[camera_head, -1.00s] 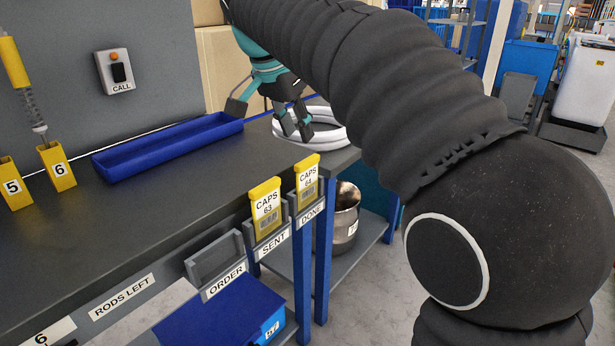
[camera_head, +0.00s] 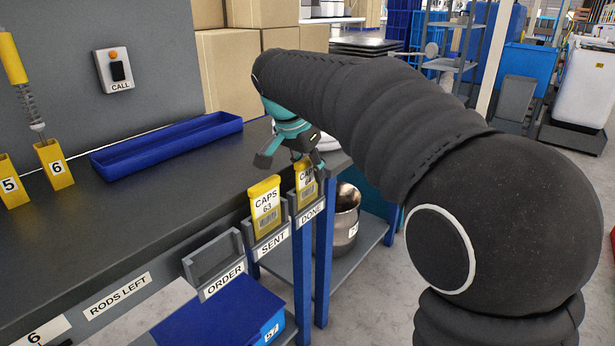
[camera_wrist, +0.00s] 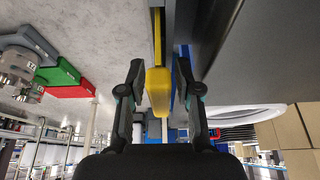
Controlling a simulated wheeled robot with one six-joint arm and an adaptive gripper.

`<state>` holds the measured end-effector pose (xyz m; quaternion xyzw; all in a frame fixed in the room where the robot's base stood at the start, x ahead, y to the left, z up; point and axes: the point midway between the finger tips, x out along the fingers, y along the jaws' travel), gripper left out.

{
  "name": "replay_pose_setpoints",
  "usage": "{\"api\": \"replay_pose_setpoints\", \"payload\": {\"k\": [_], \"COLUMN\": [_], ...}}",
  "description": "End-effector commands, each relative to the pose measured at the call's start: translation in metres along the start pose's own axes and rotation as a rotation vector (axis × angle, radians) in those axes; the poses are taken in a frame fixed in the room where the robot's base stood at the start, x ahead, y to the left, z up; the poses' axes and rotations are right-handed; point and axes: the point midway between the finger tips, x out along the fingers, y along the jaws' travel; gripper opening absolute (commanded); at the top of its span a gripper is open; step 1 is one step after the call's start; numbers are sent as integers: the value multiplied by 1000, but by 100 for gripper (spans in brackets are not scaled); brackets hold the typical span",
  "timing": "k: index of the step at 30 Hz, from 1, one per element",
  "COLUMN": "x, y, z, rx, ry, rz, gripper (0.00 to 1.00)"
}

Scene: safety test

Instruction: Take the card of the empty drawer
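A yellow card marked CAPS (camera_head: 305,190) stands in the holder labelled DONE (camera_head: 311,213); my gripper partly covers its top. A yellow CAPS 63 card (camera_head: 265,205) stands in the SENT holder (camera_head: 272,241). The ORDER holder (camera_head: 213,260) has no card. My gripper (camera_head: 305,162) is at the top of the DONE card. In the wrist view my gripper (camera_wrist: 158,75) is open, with a yellow card (camera_wrist: 158,92) seen edge-on between its fingers and a gap on both sides. No drawer can be clearly identified as empty.
A blue tray (camera_head: 170,146) lies at the back of the dark bench (camera_head: 130,225). Yellow holders 5 and 6 (camera_head: 55,165) stand at left. A white ring (camera_wrist: 240,115) lies on the bench. A metal bin (camera_head: 346,215) stands on the lower shelf. A blue-lidded box (camera_head: 222,312) is below ORDER.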

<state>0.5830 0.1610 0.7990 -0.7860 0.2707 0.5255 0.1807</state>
Motion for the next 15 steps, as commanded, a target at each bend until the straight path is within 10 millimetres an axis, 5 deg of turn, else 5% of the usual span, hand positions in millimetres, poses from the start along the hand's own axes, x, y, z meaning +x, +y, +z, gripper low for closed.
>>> {"api": "replay_pose_setpoints", "payload": {"k": [8, 12, 15], "x": [3, 3, 3], "y": [0, 0, 0], "z": [0, 0, 0], "rx": [0, 0, 0], "ry": [0, 0, 0], "rz": [0, -1, -1], "gripper": [33, 0, 0]}}
